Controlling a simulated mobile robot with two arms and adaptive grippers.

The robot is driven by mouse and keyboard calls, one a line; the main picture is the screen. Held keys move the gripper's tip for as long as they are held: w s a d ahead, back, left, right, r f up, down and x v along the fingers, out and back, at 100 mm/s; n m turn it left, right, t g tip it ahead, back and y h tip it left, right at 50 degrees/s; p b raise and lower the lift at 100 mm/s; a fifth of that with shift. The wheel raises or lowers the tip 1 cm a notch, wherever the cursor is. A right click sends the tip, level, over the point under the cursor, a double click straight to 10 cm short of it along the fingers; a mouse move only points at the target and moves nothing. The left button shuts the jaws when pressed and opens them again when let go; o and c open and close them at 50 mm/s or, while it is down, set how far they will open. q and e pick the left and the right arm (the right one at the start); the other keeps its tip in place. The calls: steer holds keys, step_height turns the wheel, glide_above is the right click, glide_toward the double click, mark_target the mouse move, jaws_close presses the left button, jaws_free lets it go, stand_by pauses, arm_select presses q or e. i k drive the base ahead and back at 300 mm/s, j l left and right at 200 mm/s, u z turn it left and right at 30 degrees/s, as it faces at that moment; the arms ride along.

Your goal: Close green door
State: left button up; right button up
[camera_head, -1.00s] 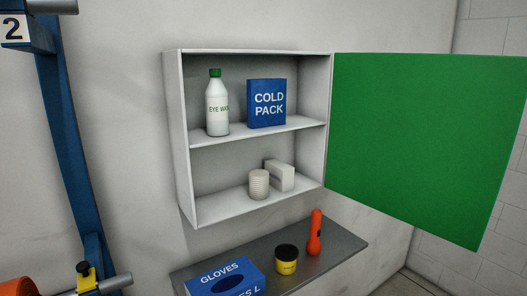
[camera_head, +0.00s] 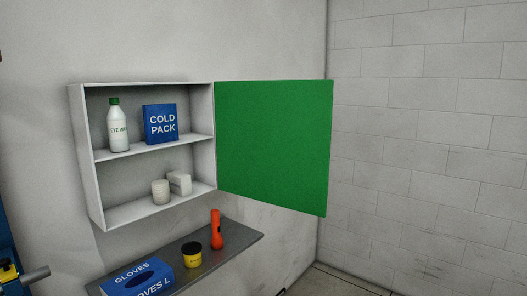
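The green door (camera_head: 272,145) stands wide open, hinged on the right side of a white wall cabinet (camera_head: 78,160). It sticks out to the right of the cabinet, with its flat green face in view. The cabinet's two shelves are exposed. The upper shelf holds a white eye wash bottle with a green cap (camera_head: 118,130) and a blue cold pack box (camera_head: 160,124). The lower shelf holds a white roll (camera_head: 160,192) and a white block (camera_head: 180,183). No handle shows on the door. Neither of my grippers is in view.
Below the cabinet, a grey shelf (camera_head: 215,258) carries a blue gloves box (camera_head: 137,279), a yellow jar with a black lid (camera_head: 192,255) and an orange flashlight (camera_head: 216,230). A block wall (camera_head: 425,140) stands at right. Blue equipment (camera_head: 8,250) is at the left edge.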

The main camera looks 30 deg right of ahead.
mark_target(273, 137)
steer(key=l+u, duration=0.15)
steer(key=u, duration=0.2)
steer(key=i+l+u, duration=0.1)
steer(key=u, duration=0.25)
steer(key=l+u, duration=0.2)
steer(key=u, duration=0.2)
steer(key=l, duration=2.7)
